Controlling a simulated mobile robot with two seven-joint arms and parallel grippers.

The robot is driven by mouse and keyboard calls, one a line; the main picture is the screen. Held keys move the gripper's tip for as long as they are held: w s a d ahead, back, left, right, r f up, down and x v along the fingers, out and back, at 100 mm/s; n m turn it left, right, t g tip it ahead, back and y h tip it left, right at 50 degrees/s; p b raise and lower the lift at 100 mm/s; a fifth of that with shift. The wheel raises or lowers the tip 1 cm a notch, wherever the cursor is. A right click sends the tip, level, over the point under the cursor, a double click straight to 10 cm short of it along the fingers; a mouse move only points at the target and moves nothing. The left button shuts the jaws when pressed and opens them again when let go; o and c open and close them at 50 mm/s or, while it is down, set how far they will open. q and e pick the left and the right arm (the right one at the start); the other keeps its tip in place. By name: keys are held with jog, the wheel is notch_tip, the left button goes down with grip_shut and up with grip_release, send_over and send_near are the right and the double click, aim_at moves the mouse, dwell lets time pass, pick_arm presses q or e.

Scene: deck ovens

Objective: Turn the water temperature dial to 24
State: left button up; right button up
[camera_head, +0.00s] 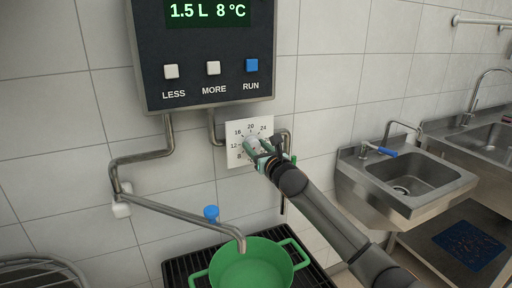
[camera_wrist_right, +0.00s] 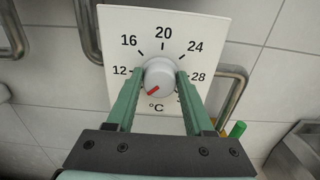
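The water temperature dial (camera_wrist_right: 160,77) is a round grey-white knob on a white square plate (camera_wrist_right: 118,30) with numbers around it. Its red mark points down and left, below the 12, toward where the 8 is on the scale. In the head view the plate (camera_head: 234,131) is on the tiled wall under the control box, and my gripper partly covers the dial. My right gripper (camera_head: 258,148) has its green fingers on both sides of the knob, and they appear to touch it in the wrist view (camera_wrist_right: 160,80). My left gripper is not in view.
The control box (camera_head: 205,95) above reads 1.5 L and 8 °C, with LESS, MORE and RUN buttons. Pipes (camera_head: 284,150) run close beside the plate. A green pot (camera_head: 250,270) stands under the spout (camera_head: 200,219). A steel sink (camera_head: 400,180) is at the right.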

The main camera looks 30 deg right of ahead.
grip_shut()
dwell(0.3)
